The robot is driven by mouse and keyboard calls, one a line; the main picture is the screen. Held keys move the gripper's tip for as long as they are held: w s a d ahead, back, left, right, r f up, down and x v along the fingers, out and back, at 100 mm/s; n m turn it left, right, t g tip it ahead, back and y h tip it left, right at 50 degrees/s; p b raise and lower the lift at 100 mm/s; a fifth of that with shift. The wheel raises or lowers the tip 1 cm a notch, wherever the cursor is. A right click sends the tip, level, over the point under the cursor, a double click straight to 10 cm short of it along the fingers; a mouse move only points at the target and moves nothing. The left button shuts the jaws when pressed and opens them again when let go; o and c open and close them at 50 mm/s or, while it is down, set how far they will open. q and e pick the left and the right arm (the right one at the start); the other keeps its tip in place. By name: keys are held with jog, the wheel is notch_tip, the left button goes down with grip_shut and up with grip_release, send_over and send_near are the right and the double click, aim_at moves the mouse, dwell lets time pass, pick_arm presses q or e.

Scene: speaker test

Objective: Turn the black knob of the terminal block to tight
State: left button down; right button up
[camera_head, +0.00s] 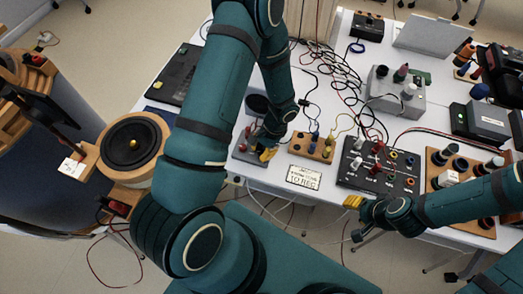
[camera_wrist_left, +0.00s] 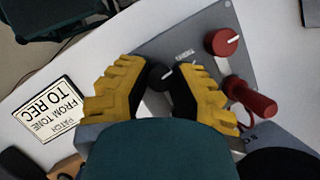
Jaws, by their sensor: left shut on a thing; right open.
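The terminal block is a grey plate (camera_wrist_left: 172,42) with a red knob (camera_wrist_left: 221,42) and a black knob (camera_wrist_left: 158,73) in the left wrist view. A red plug (camera_wrist_left: 250,97) is beside them. In the head view the block (camera_head: 243,154) is partly covered by my left arm. The yellow fingers of my left gripper (camera_wrist_left: 155,92) are on either side of the black knob and shut on it; the finger contact is partly hidden. My left gripper also shows small in the head view (camera_head: 266,153). My right gripper (camera_head: 354,203) is open and empty by the table's front edge.
A card reading "FROM TONE TO REC" (camera_wrist_left: 46,107) lies near the block. A wooden block with posts (camera_head: 313,147) and a black panel with several jacks (camera_head: 378,166) stand to its right. Loose cables (camera_head: 330,68) cross the table behind. A round speaker (camera_head: 131,144) is at left.

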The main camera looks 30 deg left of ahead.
pick_arm(q)
jog(key=shift+s, duration=0.25)
jog(key=c, duration=0.8)
grip_release()
jog(key=shift+w, duration=0.1)
jog(key=shift+w+r, duration=0.1)
jog(key=v, duration=1.1)
jog(key=shift+w+r, duration=0.15)
jog(key=shift+r, duration=0.15)
